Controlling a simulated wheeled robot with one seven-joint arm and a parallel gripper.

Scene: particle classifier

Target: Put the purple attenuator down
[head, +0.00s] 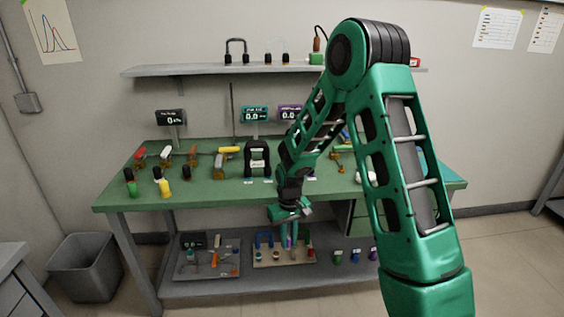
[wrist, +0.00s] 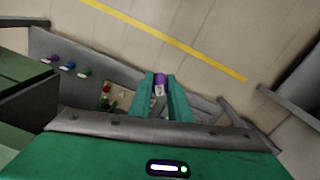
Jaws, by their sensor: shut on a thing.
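My gripper (head: 289,246) hangs in front of the green bench, pointing down above the lower shelf in the head view. In the wrist view its two green fingers (wrist: 166,98) are shut on the purple attenuator (wrist: 160,81), which shows between the fingertips with a pale label. In the head view only a small purple strip of it shows between the fingers. Another purple-topped piece (wrist: 48,59) stands apart on the lower shelf at the left of the wrist view; it also shows in the head view (head: 373,254).
The lower shelf (head: 215,290) holds a grey tray (head: 180,274) and a tan board (head: 268,264) with small parts. Blue (head: 357,256) and green (head: 338,257) pieces stand to the right. The green benchtop (head: 125,198) carries several tools. A grey bin (head: 84,268) stands at left.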

